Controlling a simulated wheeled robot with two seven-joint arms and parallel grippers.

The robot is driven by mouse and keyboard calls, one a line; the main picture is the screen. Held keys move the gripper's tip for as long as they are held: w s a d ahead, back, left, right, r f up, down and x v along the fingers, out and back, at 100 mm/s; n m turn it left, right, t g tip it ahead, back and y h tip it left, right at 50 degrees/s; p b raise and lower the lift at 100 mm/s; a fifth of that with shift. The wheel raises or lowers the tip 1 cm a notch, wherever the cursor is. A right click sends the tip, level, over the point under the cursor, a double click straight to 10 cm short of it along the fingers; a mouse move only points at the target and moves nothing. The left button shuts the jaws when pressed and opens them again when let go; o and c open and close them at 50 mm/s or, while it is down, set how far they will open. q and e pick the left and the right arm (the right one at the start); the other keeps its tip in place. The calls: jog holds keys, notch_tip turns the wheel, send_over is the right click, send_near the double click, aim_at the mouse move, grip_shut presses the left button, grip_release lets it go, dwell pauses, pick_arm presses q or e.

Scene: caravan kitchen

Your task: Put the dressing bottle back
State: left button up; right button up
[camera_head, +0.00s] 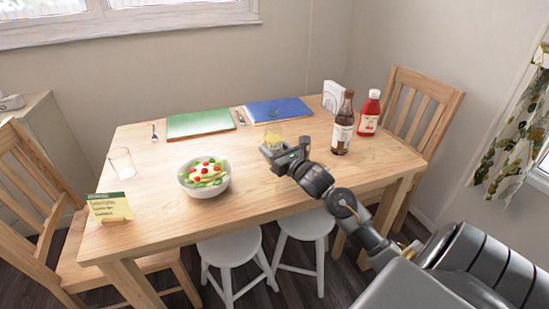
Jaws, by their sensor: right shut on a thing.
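My right gripper (279,152) reaches over the table from the lower right. It is shut on a small clear container with yellow contents (273,138), which looks like the dressing bottle. The gripper hides part of it, and I cannot tell whether its base touches the table. A brown sauce bottle (342,130) with a pale label and a red ketchup bottle (369,113) stand upright to the right of the gripper. My left gripper is not in view.
The wooden table (225,210) also holds a salad bowl (204,184), a glass (122,162), a green placemat (200,124), a blue placemat (278,110), a white napkin holder (335,97) and a small card (109,206). Chairs and stools surround it. The front right tabletop is clear.

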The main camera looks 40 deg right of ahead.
jog(key=shift+w+d+f, duration=0.1)
jog(key=shift+d+f, duration=0.05)
jog(key=shift+f, duration=0.05)
notch_tip(320, 180, down, 3)
jog(key=shift+d+f, duration=0.1)
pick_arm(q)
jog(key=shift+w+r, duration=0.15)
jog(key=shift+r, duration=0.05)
pick_arm(e)
jog(key=shift+f, duration=0.1)
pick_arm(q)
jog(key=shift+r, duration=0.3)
pick_arm(e)
jog(key=o, duration=1.2)
